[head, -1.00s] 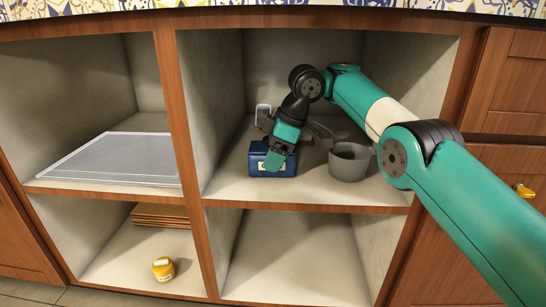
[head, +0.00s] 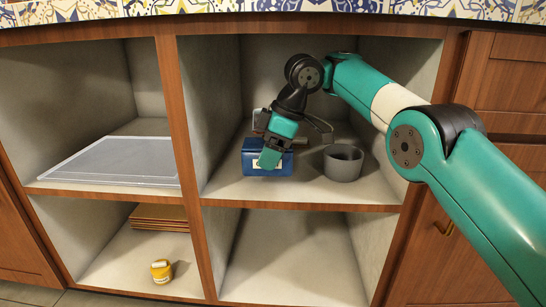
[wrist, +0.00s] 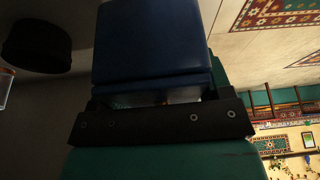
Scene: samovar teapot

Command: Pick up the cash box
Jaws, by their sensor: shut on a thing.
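The cash box is a blue box (head: 285,163) with a pale label, on or just above the upper shelf of the middle cabinet bay in the head view. My gripper (head: 268,160) comes down over it from above and is shut on it. One green finger covers part of the front face. In the wrist view the blue box (wrist: 155,35) fills the upper middle, held against my gripper (wrist: 160,105). I cannot tell whether its underside touches the shelf.
A grey pot (head: 343,163) stands on the same shelf, right of the box. A grey flat panel (head: 112,160) lies on the left shelf. Below are a brown stack (head: 160,217) and a yellow jar (head: 161,271). The lower middle compartment is empty.

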